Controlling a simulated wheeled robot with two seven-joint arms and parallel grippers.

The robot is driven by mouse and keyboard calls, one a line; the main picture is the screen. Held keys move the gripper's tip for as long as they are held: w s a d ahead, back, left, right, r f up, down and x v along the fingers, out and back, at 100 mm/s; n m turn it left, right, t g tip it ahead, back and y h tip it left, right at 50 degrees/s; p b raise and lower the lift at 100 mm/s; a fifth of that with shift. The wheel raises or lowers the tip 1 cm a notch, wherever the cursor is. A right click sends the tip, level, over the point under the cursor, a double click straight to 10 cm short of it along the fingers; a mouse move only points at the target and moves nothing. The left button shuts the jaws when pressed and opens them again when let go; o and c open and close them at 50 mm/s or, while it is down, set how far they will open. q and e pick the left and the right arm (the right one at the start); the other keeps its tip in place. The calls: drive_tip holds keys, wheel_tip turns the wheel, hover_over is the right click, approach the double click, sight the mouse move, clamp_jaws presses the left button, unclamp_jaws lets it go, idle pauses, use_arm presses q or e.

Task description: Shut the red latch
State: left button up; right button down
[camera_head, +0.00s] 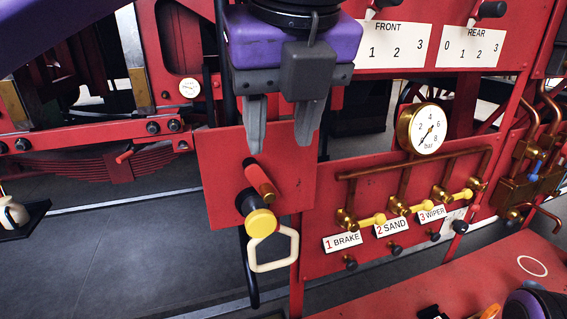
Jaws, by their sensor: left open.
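A short red cylindrical handle (262,181), which looks like the red latch, sticks out from a square red plate (217,178) in the middle of the view. The fingertips overlap the upper part of the plate in the picture; I cannot tell the gap in depth to the handle.
Right below the red handle are a yellow knob (260,223) and a cream loop handle (273,250). To the right are a brass gauge (428,129) and brass pipes with yellow-handled valves labelled BRAKE, SAND and WIPER. Open grey floor (120,260) lies at the lower left.

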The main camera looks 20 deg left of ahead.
use_arm(q)
hover_over(270, 193)
drive_tip(key=s+d, duration=0.1)
drive_tip(key=s, duration=0.2)
wheel_tip(270, 193, down, 5)
drive_tip(key=w+f, duration=0.1)
drive_tip(key=f, duration=0.1)
drive_tip(key=w+a+f, duration=0.1)
drive_tip(key=w+f, duration=0.1)
drive_tip(key=shift+p, duration=0.3)
drive_tip(key=shift+s+d, duration=0.15)
drive_tip(key=shift+s, duration=0.3)
drive_tip(key=shift+c, duration=0.9)
clamp_jaws()
